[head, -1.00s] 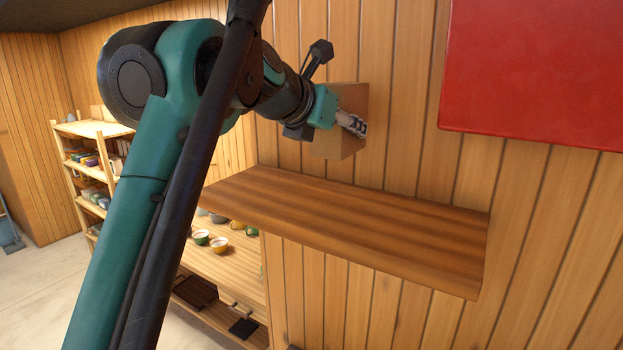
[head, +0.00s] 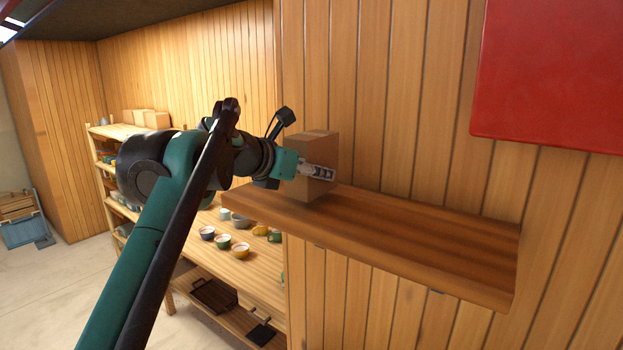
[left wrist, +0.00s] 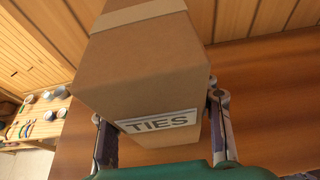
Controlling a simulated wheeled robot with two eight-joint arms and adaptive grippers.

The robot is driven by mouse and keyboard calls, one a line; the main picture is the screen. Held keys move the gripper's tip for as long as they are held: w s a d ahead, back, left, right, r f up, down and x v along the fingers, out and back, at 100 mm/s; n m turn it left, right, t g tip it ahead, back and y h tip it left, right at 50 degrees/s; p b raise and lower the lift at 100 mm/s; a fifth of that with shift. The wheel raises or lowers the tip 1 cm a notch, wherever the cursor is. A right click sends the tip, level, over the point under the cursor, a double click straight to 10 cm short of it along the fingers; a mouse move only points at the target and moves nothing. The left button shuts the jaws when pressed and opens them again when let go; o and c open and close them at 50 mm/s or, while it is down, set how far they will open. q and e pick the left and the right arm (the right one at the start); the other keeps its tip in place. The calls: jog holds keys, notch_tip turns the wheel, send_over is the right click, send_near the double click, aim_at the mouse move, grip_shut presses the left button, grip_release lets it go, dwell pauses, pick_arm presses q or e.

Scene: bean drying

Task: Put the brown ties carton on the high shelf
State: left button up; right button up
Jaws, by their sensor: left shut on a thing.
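The brown ties carton (head: 311,147) is in my left gripper (head: 318,172), at the left end of the high shelf (head: 420,235). In the left wrist view the carton (left wrist: 140,70) shows its "TIES" label between the two fingers (left wrist: 163,140), which are shut on its sides. The shelf's wooden top (left wrist: 265,100) lies behind and below it there. The carton's lower edge is at or very close to the shelf top; I cannot tell whether it touches. My right gripper is not in view.
A red panel (head: 550,75) hangs on the plank wall above the shelf's right part. The shelf's middle and right are bare. Below left, a wooden table (head: 215,265) holds several cups. A rack (head: 105,130) with cartons stands farther back.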

pick_arm(q)
jog(key=shift+f, duration=0.7)
jog(key=o, duration=1.4)
jog(key=shift+f, duration=0.15)
jog(key=shift+s+a+r, duration=0.15)
jog(key=shift+s+r, duration=0.05)
jog(key=shift+r, duration=0.1)
jog(key=v, duration=1.1)
jog(key=shift+s+a+r+b, duration=0.1)
jog(key=shift+s+r+b, duration=0.05)
jog(key=shift+b, duration=0.2)
